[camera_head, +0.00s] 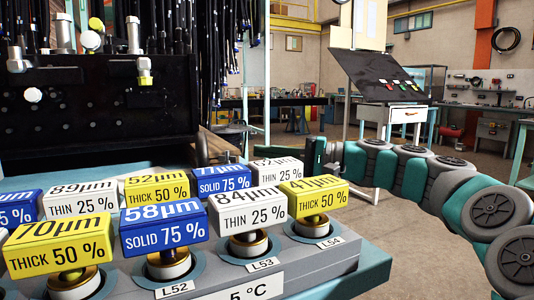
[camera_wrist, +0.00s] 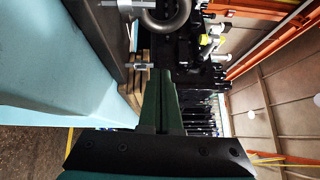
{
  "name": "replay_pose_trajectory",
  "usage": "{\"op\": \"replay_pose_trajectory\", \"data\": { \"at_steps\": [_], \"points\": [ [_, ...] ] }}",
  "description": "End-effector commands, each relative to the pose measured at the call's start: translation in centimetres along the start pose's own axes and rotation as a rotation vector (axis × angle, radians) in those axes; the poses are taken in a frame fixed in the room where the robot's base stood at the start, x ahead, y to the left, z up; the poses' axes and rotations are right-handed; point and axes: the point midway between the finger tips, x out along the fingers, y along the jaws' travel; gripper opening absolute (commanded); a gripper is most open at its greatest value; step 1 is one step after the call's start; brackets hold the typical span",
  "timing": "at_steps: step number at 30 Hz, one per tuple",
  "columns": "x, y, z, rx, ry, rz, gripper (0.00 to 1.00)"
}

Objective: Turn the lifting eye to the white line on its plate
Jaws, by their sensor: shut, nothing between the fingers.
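The lifting eye shows in the wrist view as a curved grey metal ring (camera_wrist: 170,24), cut off by the top edge. Its plate and the white line cannot be made out. My gripper (camera_wrist: 160,74) has its dark green fingers together and empty, pointing up the picture toward the ring, with a visible gap between them and the ring. In the head view my gripper (camera_head: 315,158) is at the end of my arm, just behind the labelled blocks and partly hidden by them. I cannot make out the eye in the head view.
Several yellow, white and blue labelled blocks (camera_head: 163,228) stand on a grey panel (camera_head: 310,262) in front. A black rack with fittings (camera_head: 100,105) and hanging hoses is at the left. In the wrist view a light blue surface (camera_wrist: 60,70) lies left of the fingers.

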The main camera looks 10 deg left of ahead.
Motion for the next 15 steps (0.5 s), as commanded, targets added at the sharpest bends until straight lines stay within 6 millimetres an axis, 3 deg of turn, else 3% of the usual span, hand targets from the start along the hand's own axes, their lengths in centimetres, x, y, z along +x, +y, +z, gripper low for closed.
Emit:
{"op": "replay_pose_trajectory", "data": {
  "at_steps": [9, 15],
  "points": [
    [6.4, 0.0, 0.2, 0.0, -0.005, 0.002, 0.0],
    [8.3, -0.1, 2.1, 0.001, -0.003, -0.001, 0.0]
  ]
}}
